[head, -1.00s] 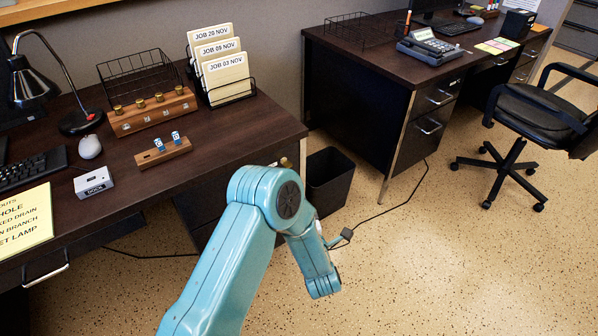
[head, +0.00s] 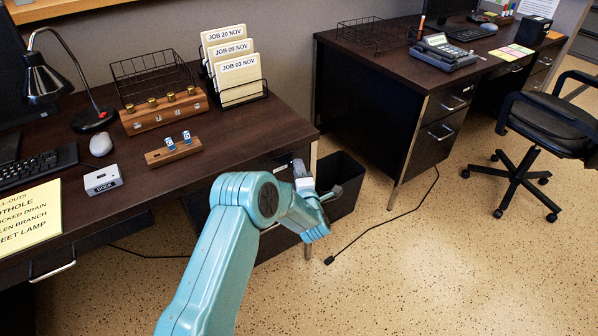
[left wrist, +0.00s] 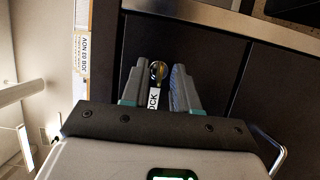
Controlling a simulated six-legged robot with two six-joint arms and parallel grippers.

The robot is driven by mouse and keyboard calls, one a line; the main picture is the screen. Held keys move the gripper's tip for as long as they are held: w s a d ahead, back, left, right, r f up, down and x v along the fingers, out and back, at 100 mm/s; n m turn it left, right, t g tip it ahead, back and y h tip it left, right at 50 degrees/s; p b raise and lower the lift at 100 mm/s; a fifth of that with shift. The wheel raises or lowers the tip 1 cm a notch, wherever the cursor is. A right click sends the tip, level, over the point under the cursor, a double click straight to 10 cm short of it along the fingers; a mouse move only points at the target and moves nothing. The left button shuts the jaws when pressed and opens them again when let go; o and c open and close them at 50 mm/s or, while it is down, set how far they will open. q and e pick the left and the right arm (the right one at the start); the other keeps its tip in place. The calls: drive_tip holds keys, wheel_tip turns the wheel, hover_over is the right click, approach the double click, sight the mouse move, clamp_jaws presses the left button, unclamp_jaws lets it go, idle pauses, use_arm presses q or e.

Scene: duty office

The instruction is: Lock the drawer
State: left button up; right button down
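The desk drawer front (left wrist: 205,62) is dark and appears flush. In the left wrist view a round brass lock (left wrist: 157,72) sits on it, with a white label (left wrist: 154,100) beside it whose visible letters read "OCK". In the head view my left gripper (head: 302,172) is at the desk's right front corner, where the lock is hidden. My right gripper is in neither view.
On the desk are a wooden stand with two blue-tagged pieces (head: 173,150), a wooden block with brass knobs (head: 163,115), a file rack (head: 240,82) and a small grey box (head: 102,180). A black bin (head: 345,180) stands close beside the gripper.

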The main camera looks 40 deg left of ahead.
use_arm(q)
clamp_jaws()
drive_tip(key=shift+w+d+r+m+g+p, duration=0.1)
drive_tip(key=shift+m+g+p, duration=1.1)
drive_tip(key=shift+m, duration=1.05)
drive_tip(key=shift+w+d+r+m+g+p, duration=0.1)
drive_tip(key=shift+m+g+p, duration=1.1)
drive_tip(key=shift+m, duration=1)
drive_tip(key=shift+w+r+m+g+p, duration=0.1)
drive_tip(key=shift+m+g+p, duration=1.1)
drive_tip(key=shift+m, duration=1.05)
drive_tip(key=shift+g, duration=0.3)
